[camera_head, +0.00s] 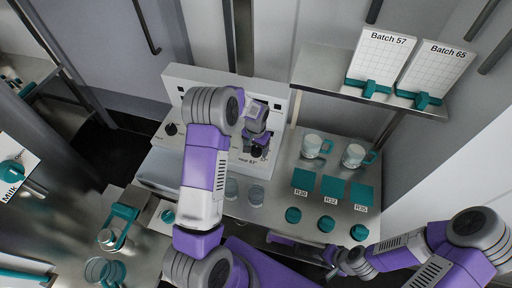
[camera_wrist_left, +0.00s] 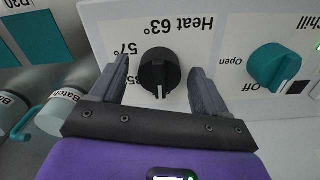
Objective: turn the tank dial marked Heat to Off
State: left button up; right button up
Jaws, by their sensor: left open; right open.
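The black Heat dial (camera_wrist_left: 159,72) shows in the left wrist view on a white panel (camera_wrist_left: 120,18), with "Heat 63°", "57°" and a partly covered label around it, upside down. Its white mark points down in that view. My left gripper (camera_wrist_left: 158,88) is open, with one finger on each side of the dial; I cannot tell whether they touch it. In the head view the dial (camera_head: 257,151) is partly hidden under my left gripper (camera_head: 254,139). My right gripper (camera_head: 338,266) is open at the lower right, away from the tank.
A teal dial (camera_wrist_left: 274,66) with "Open" and "Off" sits beside the Heat dial. Another black knob (camera_head: 171,129) is at the panel's left. A shelf (camera_head: 330,75) with batch cards overhangs.

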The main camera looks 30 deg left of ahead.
aim_at(256, 148)
pick_arm(q)
notch_tip(256, 148, up, 8)
jog(key=shift+f+p, duration=0.2)
jog(key=shift+p, duration=0.3)
